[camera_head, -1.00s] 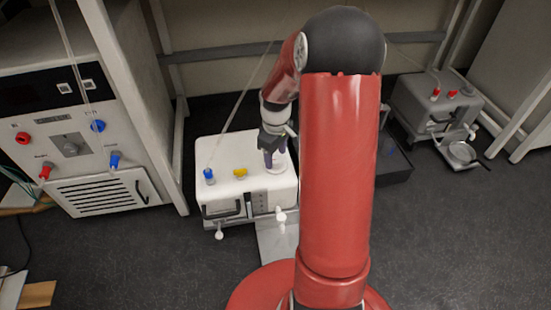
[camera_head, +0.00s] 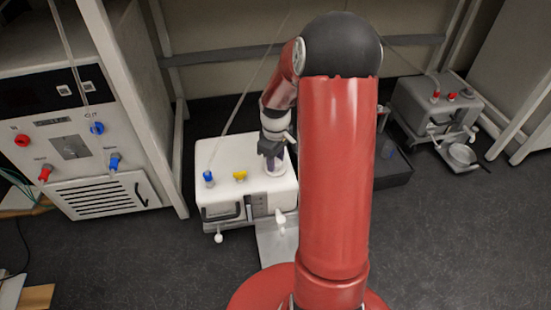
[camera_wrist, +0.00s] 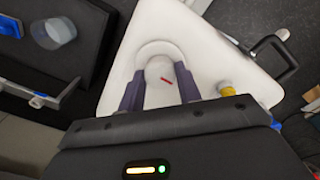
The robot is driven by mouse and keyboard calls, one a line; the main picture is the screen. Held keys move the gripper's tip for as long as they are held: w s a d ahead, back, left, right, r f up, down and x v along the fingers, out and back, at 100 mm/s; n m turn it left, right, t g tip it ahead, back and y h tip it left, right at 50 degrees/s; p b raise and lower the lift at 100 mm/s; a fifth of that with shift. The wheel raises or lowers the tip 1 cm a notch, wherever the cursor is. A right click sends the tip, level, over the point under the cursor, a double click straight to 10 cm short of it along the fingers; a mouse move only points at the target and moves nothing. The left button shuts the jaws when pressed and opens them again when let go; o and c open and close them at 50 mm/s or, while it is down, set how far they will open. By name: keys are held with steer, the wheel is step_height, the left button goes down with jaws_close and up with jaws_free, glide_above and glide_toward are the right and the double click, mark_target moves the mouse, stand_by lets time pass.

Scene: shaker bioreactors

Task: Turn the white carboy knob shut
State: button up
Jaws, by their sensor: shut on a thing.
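The white carboy (camera_head: 222,162) is a boxy container on the floor left of my arm; its pale top also fills the middle of the wrist view (camera_wrist: 205,50). The white carboy knob (camera_wrist: 160,72) is round with a small red mark, seated in a circular recess on the top. My gripper (camera_wrist: 160,88) has purple fingers on both sides of the knob and is shut on it. In the head view my gripper (camera_head: 273,163) points down at the carboy's right rear top, and its fingers largely hide the knob.
A blue knob (camera_head: 208,177) and a yellow knob (camera_head: 240,175) stand on the same top. A black handle (camera_wrist: 272,48) is on the carboy's side. A panelled machine (camera_head: 75,140) stands left. A dark tray (camera_head: 393,168) and a grey device (camera_head: 437,100) are right.

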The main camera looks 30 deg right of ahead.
steer(key=m, duration=0.4)
steer(key=shift+m+p, duration=0.4)
steer(key=m+p, duration=0.1)
steer(key=m, duration=0.3)
steer(key=shift+m, duration=0.3)
steer(key=m+p, duration=0.1)
steer(key=m, duration=0.3)
steer(key=shift+m+p, duration=0.75)
steer(key=shift+m, duration=1.35)
steer(key=o, duration=1)
